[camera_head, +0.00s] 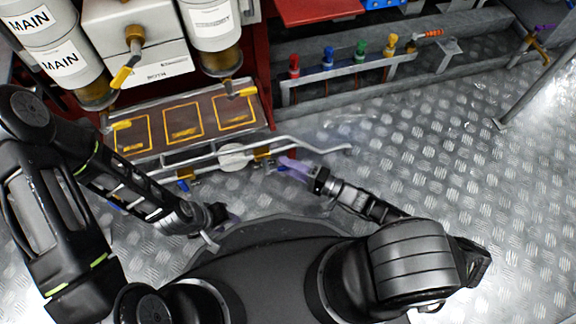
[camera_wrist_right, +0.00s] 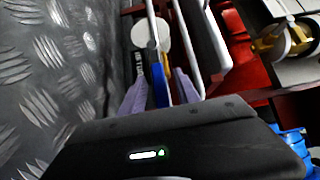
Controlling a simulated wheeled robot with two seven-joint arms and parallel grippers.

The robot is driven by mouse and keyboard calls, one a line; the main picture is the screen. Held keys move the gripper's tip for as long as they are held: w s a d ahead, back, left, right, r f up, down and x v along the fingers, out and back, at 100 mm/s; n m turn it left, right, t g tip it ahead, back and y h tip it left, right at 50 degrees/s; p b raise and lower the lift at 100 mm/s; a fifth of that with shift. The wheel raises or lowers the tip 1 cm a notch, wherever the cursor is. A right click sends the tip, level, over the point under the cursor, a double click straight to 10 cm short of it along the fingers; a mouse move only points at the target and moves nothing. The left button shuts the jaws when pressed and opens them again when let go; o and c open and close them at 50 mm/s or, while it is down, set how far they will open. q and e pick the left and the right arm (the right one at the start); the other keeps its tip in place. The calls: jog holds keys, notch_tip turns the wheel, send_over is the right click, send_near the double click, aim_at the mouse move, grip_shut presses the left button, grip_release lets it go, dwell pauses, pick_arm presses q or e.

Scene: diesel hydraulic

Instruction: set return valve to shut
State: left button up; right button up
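A blue valve lever (camera_wrist_right: 158,84) shows in the right wrist view, with a dark label (camera_wrist_right: 139,64) that I cannot read and a brass part beside it. A round white disc (camera_wrist_right: 151,34) is just beyond; it also shows in the head view (camera_head: 232,157). My right gripper (camera_head: 284,162) has purple fingers at the right end of the low pipe rack. In the wrist view its fingers (camera_wrist_right: 160,92) are apart, with the lever between them; contact is unclear. I cannot tell which valve is the return valve. My left gripper (camera_head: 225,216) is low at centre-left, its fingers mostly hidden.
Bent grey pipes (camera_head: 310,148) run along the rack front. Another blue handle (camera_head: 183,185) hangs at its left. Yellow-handled valves (camera_head: 125,72) sit under the MAIN canisters (camera_head: 67,63). Several coloured taps (camera_head: 328,56) stand at the back. The tread-plate floor at right (camera_head: 440,150) is clear.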

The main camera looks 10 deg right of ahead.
jog(key=shift+c, duration=0.4)
grip_shut()
dwell(0.9)
